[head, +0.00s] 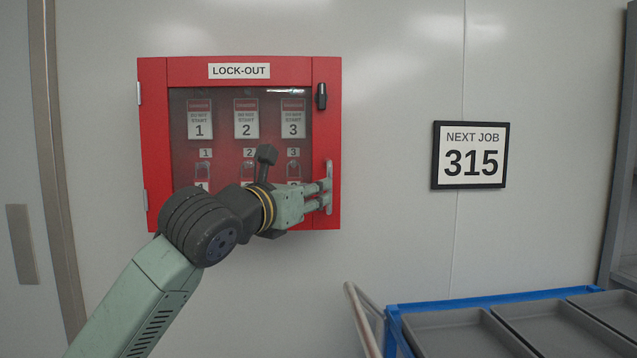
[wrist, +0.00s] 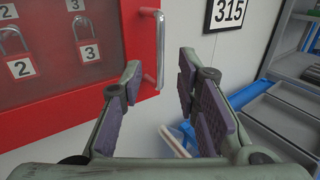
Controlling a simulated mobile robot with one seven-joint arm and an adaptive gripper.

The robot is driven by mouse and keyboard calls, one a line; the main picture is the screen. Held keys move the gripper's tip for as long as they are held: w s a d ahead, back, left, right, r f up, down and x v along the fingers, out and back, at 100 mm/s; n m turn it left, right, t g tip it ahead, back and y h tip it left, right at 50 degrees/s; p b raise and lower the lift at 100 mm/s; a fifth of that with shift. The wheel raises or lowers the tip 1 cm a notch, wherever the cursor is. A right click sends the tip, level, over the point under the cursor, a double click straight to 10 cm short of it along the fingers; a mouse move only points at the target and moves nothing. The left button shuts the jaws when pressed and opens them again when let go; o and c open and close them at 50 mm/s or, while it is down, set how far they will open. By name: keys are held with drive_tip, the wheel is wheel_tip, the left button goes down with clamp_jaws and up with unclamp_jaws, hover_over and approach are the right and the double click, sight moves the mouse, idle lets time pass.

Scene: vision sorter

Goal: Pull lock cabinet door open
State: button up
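The red lock cabinet (head: 240,70), labelled LOCK-OUT, is on the wall left of centre in the head view. Its windowed door looks shut, with hinges on the left edge. A metal bar handle (head: 328,186) stands upright on the door's lower right side. A black latch (head: 321,96) sits above it. My gripper (head: 318,197) is at the handle in the head view. In the wrist view my gripper (wrist: 160,68) is open, and the handle (wrist: 160,48) shows upright between its two fingers, nearer the left one. I cannot tell whether a finger touches it.
Numbered padlocks (wrist: 84,35) hang behind the window. A NEXT JOB 315 sign (head: 470,155) is on the wall to the right. A blue-framed cart with grey trays (head: 463,334) stands at the lower right. The wall between cabinet and sign is clear.

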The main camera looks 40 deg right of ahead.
drive_tip(key=shift+p+x, duration=1.15)
drive_tip(key=shift+x, duration=2.75)
drive_tip(key=shift+c, duration=0.2)
clamp_jaws()
